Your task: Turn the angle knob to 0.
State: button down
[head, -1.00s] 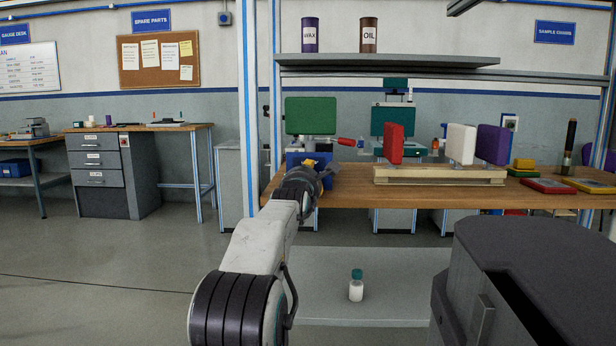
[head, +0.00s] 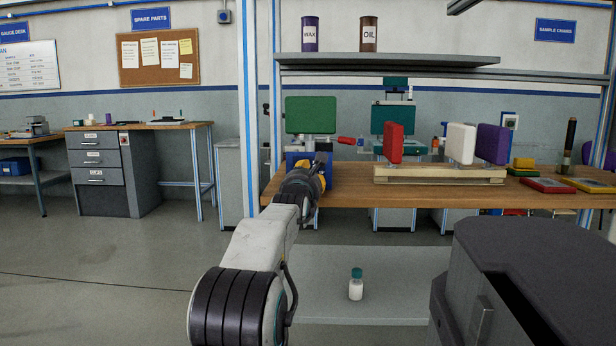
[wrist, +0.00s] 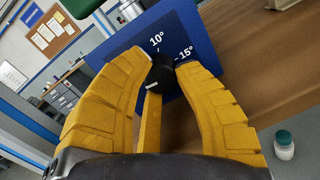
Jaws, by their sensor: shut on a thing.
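The angle knob (wrist: 160,72) is black and sits on a blue panel (wrist: 196,42) marked 10° and 15° in the wrist view. My gripper (wrist: 161,66) has its two yellow fingers closed against opposite sides of the knob. A small white mark shows on the knob's lower left. A yellow bar (wrist: 150,122) extends down the picture from the knob. A 0 label is not visible. In the head view, my gripper (head: 318,168) is at the blue fixture (head: 293,157) under a green pad (head: 310,114), and hides the knob there.
The fixture stands at the left end of a wooden bench (head: 340,190). A red-ended handle (head: 346,141) is right of it. Red (head: 393,143), white (head: 461,143) and purple (head: 492,144) pads stand farther right. A bottle (head: 356,285) stands on the lower shelf.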

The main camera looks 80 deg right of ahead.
jog(key=shift+r+n, duration=0.3)
jog(key=shift+n, duration=0.4)
jog(key=c, duration=1.3)
grip_release()
jog(key=o, duration=0.4)
jog(key=shift+f, duration=0.25)
jog(key=shift+o, duration=0.2)
jog(key=shift+r, duration=0.1)
notch_tip(320, 180, up, 10)
jog(key=shift+f, duration=0.2)
jog(key=shift+r, duration=0.1)
